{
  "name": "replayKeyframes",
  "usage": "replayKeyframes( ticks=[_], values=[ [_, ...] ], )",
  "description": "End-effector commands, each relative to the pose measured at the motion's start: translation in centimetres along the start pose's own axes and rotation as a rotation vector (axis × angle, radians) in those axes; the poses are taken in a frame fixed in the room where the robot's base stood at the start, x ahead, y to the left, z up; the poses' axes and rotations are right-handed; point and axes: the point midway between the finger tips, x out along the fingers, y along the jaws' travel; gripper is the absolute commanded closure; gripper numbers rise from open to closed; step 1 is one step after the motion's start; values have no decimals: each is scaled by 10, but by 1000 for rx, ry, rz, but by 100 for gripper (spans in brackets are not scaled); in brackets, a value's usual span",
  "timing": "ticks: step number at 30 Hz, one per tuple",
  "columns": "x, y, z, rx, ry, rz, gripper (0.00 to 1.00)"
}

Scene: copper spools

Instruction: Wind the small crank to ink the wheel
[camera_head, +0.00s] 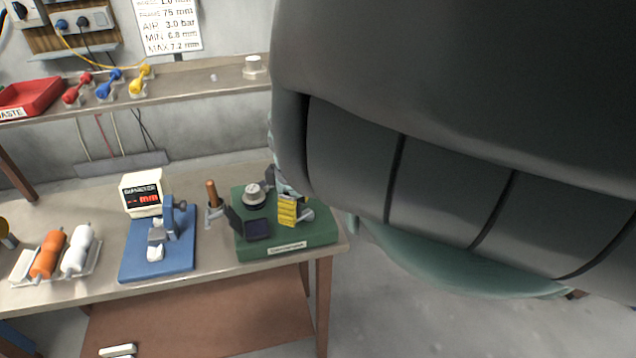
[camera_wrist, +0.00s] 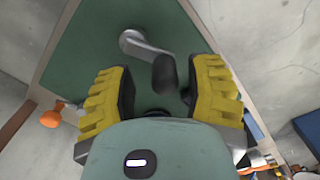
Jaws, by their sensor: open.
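The small crank (camera_wrist: 142,46) shows in the wrist view as a silver arm with a dark handle (camera_wrist: 165,74) on a green surface. My gripper (camera_wrist: 162,80) is open, with one yellow-padded finger on each side of the handle. The handle lies between the fingers, with gaps visible on both sides. In the head view, my gripper (camera_head: 289,211) is over the right part of the green base (camera_head: 285,240), and a grey piece beside it may be part of the crank. I cannot identify the inking wheel for certain.
A pale-topped round part (camera_head: 253,193) and a dark square pad (camera_head: 257,229) are on the green base, left of my gripper. A blue-based gauge (camera_head: 157,259) and a wooden-handled tool (camera_head: 211,194) stand farther left. My arm hides the right side.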

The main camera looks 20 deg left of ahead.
Motion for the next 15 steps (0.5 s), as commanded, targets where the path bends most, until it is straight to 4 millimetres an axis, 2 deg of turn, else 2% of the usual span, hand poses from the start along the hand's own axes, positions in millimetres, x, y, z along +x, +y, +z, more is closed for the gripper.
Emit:
replayKeyframes(
  ticks=[15],
  values=[
    [1, 21, -11, 708, -3, -2, 48]
  ],
)
